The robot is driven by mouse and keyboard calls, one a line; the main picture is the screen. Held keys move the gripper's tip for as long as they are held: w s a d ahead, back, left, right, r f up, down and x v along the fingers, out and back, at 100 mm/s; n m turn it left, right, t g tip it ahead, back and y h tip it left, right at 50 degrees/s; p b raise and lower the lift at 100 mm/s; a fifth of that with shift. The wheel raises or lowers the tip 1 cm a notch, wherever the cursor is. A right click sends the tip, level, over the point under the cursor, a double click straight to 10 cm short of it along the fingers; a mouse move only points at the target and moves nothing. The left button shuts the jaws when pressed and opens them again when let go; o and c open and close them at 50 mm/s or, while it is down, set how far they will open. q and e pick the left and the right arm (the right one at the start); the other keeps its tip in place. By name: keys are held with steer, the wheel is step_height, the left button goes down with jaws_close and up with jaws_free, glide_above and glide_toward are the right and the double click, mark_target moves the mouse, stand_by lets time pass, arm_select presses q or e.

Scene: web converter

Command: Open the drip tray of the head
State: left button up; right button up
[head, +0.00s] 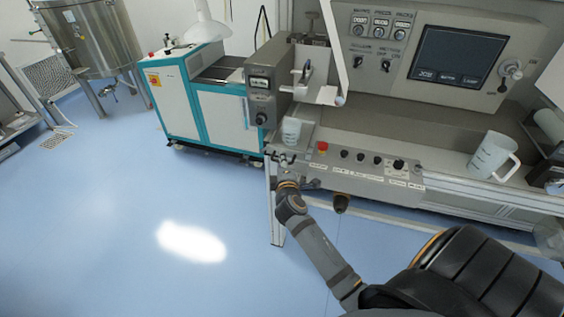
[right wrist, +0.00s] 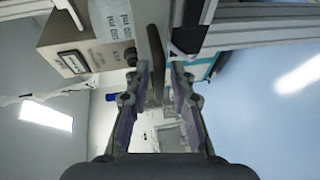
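The grey head unit (head: 262,85) with a small display and a knob stands at the left end of the machine. A small beaker (head: 291,131) stands on the ledge below it. My right gripper (head: 284,158) is at the front edge of that ledge. In the right wrist view its fingers (right wrist: 162,72) are apart, with a dark flat part (right wrist: 156,52) reaching between them, closer to the left finger. I cannot tell whether this part is the drip tray, or whether the finger touches it. The tray is not clearly seen in the head view. My left gripper is not in view.
A control strip with a red button (head: 322,146) and black knobs runs right of the gripper. A white-and-teal cabinet (head: 190,100) stands behind left. Blue floor (head: 110,220) is clear at left.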

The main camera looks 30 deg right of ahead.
steer(key=shift+o, duration=0.3)
steer(key=v, duration=0.7)
steer(key=shift+s+a, duration=0.2)
steer(key=shift+s, duration=0.1)
steer(key=shift+r, duration=0.1)
step_height(320, 180, down, 18)
steer(key=s+a+m+g+y, duration=0.1)
steer(key=s+a+g+y, duration=0.1)
steer(key=a+g+y, duration=0.1)
steer(key=s+a+f+m+g+y, duration=0.15)
steer(key=s+f, duration=0.35)
steer(key=f, duration=0.5)
steer(key=s+f+m+g+y, duration=0.1)
steer(key=s+f+m+g, duration=0.15)
steer(key=s+f, duration=0.5)
steer(key=s+d+f+m+g, duration=0.1)
steer(key=s+f+m+g, duration=0.2)
steer(key=s+f, duration=0.5)
steer(key=s+d+f+m+g, duration=0.1)
steer(key=s+f+m+g, duration=0.2)
steer(key=s+f, duration=0.6)
steer(key=s+y, duration=0.1)
steer(key=s, duration=0.7)
steer(key=shift+d+m, duration=0.2)
steer(key=shift+m, duration=0.1)
